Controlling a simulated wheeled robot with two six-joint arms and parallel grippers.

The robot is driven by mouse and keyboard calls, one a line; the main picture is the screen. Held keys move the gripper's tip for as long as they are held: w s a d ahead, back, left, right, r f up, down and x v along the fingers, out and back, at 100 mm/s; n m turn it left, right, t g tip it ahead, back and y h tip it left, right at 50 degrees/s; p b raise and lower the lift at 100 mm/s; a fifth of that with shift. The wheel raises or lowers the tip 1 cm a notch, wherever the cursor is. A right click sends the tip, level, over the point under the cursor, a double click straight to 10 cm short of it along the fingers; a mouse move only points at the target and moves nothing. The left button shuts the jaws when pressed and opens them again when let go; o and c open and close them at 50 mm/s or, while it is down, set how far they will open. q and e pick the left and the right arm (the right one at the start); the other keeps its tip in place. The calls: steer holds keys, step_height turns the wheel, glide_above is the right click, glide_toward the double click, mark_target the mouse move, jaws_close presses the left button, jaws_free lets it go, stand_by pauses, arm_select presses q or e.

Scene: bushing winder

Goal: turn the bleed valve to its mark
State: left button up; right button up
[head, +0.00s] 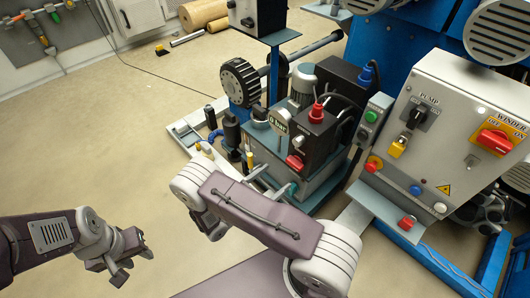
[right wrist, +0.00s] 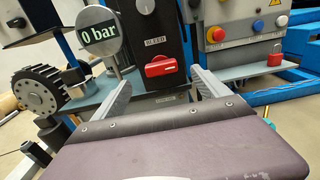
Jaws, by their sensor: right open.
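The bleed valve is a red handle (right wrist: 161,67) on a black box front, under a label reading BLEED. In the right wrist view the handle lies roughly level. It also shows in the head view as a small red handle (head: 295,162). I cannot make out its mark. My right gripper (right wrist: 162,78) is open, its two grey fingers pointing at the box, with the handle between them in the picture. I cannot tell whether they touch it. My left gripper (head: 125,262) hangs over the floor at lower left, far from the valve; its finger gap is unclear.
A round gauge (right wrist: 99,38) reading 0 bar stands left of the valve, with a black toothed wheel (right wrist: 38,97) beyond. A grey control panel (head: 450,125) with switches and a red padlock (head: 406,222) stands at right.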

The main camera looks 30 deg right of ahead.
mark_target(292, 164)
steer(key=b+x, duration=0.3)
steer(key=x, duration=0.5)
steer(key=shift+f+b, duration=0.2)
steer(key=shift+b, duration=0.15)
steer(key=shift+w+d+r, duration=0.1)
steer(key=shift+w+d, duration=0.05)
steer(key=shift+d, duration=0.35)
steer(key=c, duration=1.4)
steer(key=shift+r, duration=0.1)
